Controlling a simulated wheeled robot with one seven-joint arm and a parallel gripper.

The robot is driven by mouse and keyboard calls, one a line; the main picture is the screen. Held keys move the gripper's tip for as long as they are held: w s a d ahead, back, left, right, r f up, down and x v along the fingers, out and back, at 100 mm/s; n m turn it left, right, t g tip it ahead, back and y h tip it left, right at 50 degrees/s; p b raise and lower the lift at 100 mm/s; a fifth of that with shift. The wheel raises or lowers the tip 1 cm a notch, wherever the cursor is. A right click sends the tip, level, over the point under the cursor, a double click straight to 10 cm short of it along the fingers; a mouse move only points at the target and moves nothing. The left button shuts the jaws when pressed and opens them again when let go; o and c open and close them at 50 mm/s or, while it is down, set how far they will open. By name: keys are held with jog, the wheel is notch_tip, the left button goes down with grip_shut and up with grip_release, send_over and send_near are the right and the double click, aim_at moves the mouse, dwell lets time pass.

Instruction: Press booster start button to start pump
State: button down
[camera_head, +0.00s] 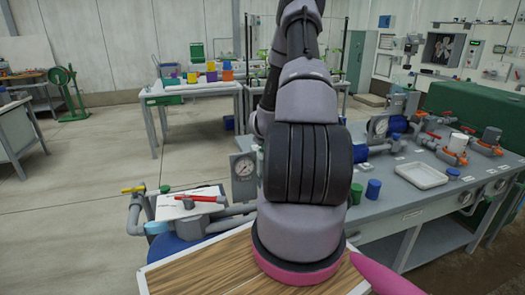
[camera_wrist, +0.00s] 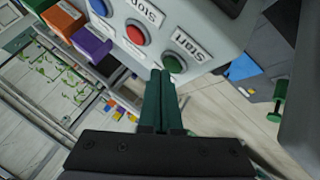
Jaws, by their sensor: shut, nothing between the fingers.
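In the wrist view a grey control box (camera_wrist: 205,35) carries a green button (camera_wrist: 173,64) labelled Start. A red button (camera_wrist: 137,33) labelled Stop sits up and left of it, and a blue button (camera_wrist: 99,7) is at the top edge. My gripper (camera_wrist: 161,75) is shut and empty. Its green fingers point at the box, with the tips just below and left of the green button in the picture. I cannot tell whether they touch it. In the head view my arm hides the gripper, and I cannot make out the button box.
In the head view a grey bench (camera_head: 420,210) with pumps, valves and a white tray (camera_head: 419,176) stands on the right. A table (camera_head: 190,90) with coloured bins stands behind.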

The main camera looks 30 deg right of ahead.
jog(key=shift+f, duration=0.4)
dwell(0.5)
jog(key=shift+r, duration=0.8)
jog(key=shift+r, duration=0.1)
jog(key=shift+r, duration=2.4)
jog(key=shift+r, duration=0.1)
